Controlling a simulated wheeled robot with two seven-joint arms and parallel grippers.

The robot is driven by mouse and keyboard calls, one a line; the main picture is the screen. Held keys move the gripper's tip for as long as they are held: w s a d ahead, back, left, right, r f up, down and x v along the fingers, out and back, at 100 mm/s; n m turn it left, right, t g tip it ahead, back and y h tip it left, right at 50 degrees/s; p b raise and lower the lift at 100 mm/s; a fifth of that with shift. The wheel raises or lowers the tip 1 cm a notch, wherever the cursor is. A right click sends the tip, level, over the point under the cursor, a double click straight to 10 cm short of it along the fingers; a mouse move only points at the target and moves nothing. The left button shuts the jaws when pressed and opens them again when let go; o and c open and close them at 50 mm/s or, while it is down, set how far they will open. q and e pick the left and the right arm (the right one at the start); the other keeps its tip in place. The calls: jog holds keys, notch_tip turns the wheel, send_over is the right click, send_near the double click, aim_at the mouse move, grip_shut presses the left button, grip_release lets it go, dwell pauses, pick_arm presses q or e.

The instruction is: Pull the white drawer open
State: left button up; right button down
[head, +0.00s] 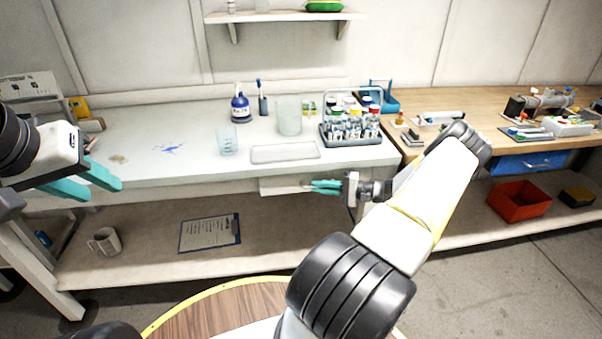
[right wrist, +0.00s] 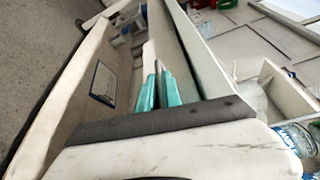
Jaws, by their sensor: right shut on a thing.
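The white drawer (head: 280,186) is under the front edge of the white workbench, right of its middle. Its pale front shows in the head view, partly covered by my right gripper. I cannot tell whether it is flush or slightly out. My right gripper (head: 308,185) has its teal fingers shut on the drawer's handle, which they largely hide. In the right wrist view, the fingers (right wrist: 160,90) are close together, against a narrow white piece (right wrist: 149,56) that looks like part of the drawer. My left gripper (head: 104,190) is open and empty, at the left end of the bench.
On the bench stand a rack of bottles (head: 350,132), a white tray (head: 284,152), a beaker (head: 227,141) and a blue bottle (head: 240,106). The lower shelf holds a clipboard (head: 209,233) and mug (head: 105,241). A round wooden table (head: 215,308) is close in front.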

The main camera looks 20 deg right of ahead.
jog(key=s+a, duration=0.3)
jog(key=s, duration=1.1)
jog(key=s+a, duration=0.3)
jog(key=s, duration=1.1)
jog(key=shift+s+a, duration=0.15)
jog(key=shift+a, duration=0.25)
jog(key=c, duration=1.5)
grip_release()
jog(key=v, duration=0.7)
jog(key=shift+s+d+r, duration=0.1)
jog(key=shift+s+d, duration=0.1)
jog(key=shift+d, duration=0.2)
